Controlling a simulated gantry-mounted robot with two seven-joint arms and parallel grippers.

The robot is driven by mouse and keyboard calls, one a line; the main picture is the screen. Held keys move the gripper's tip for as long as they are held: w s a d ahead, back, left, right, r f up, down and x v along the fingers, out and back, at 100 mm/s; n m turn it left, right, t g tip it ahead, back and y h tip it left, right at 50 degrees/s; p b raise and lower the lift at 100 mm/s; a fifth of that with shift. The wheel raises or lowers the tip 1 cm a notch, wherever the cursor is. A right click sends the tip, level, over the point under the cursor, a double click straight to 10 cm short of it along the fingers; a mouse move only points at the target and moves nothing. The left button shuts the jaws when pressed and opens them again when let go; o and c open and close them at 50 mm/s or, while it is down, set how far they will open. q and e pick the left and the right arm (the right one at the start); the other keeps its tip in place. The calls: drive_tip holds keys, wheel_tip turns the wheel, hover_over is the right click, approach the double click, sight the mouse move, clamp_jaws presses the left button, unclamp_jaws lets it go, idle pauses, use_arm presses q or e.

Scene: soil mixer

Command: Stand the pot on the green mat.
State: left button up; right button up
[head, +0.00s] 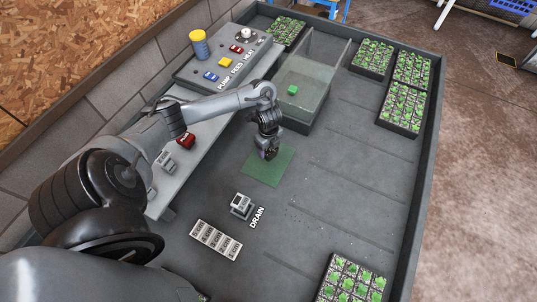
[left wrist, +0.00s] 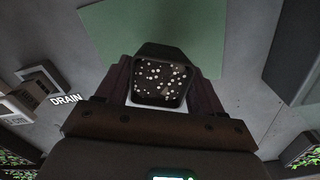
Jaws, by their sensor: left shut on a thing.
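A dark square pot (left wrist: 160,82) filled with dark soil and white specks is between the fingers of my left gripper (left wrist: 160,95), which is shut on it. In the head view my left gripper (head: 268,150) points down at the far part of the green mat (head: 264,171), and the pot is mostly hidden there. In the left wrist view the mat (left wrist: 120,30) shows beyond and around the pot. I cannot tell whether the pot touches the mat or hangs a little above it. My right gripper is not in view.
A clear bin (head: 311,75) holding a green block (head: 292,90) stands just behind the mat. Seedling trays (head: 403,107) line the right side. The floor right of the mat is clear.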

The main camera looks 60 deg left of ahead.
sight(269, 149)
use_arm(q)
wheel_tip(269, 149, down, 3)
drive_tip(key=shift+b, duration=0.75)
drive_tip(key=shift+f, duration=0.45)
drive_tip(key=shift+f, duration=0.15)
drive_tip(key=o, duration=1)
